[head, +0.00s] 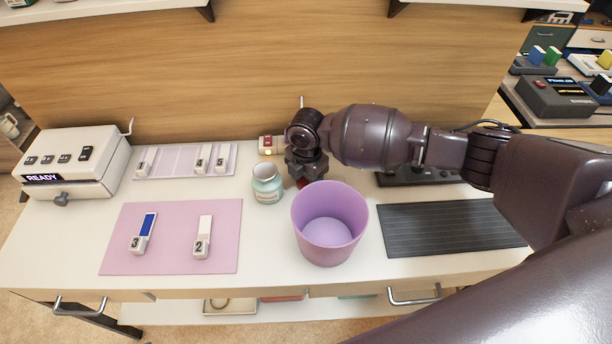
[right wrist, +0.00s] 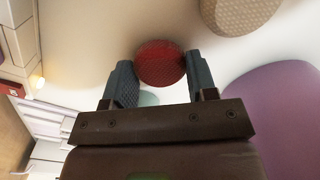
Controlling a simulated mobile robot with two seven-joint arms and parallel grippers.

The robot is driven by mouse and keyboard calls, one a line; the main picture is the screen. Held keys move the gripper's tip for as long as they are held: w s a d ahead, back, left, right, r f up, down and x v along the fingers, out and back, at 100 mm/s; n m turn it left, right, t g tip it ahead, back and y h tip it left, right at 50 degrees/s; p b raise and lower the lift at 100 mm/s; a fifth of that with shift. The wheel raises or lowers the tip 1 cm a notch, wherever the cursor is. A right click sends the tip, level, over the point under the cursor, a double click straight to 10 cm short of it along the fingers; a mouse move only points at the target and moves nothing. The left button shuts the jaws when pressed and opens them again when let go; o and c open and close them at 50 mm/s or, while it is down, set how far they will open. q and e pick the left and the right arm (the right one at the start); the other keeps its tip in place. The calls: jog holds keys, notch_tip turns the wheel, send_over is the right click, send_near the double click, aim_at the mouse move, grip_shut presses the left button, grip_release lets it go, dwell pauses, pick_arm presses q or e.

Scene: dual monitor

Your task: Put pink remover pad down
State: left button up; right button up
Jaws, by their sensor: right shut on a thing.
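The remover pad (right wrist: 160,63) is a round, textured disc that looks red; it sits between the two fingers of my right gripper in the right wrist view. My right gripper (right wrist: 160,82) is shut on it. In the head view my right gripper (head: 304,178) points down over the white table, behind the purple bin and right of the small teal jar. Only a sliver of red shows under it there. I cannot tell whether the pad touches the table. My left gripper is not in view.
The purple bin (head: 330,248) and the teal jar (head: 267,186) stand close to my gripper. A tan round pad (right wrist: 240,12) lies nearby. A pink mat (head: 170,258) with two strips is at left, a dark ribbed mat (head: 450,230) at right. A white device (head: 75,150) stands far left.

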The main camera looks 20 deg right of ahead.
jog(key=shift+f, duration=0.1)
jog(key=o, duration=0.8)
jog(key=shift+o, duration=0.2)
jog(key=shift+r, duration=0.55)
notch_tip(320, 180, up, 11)
jog(key=p, duration=0.2)
jog(key=shift+r, duration=0.15)
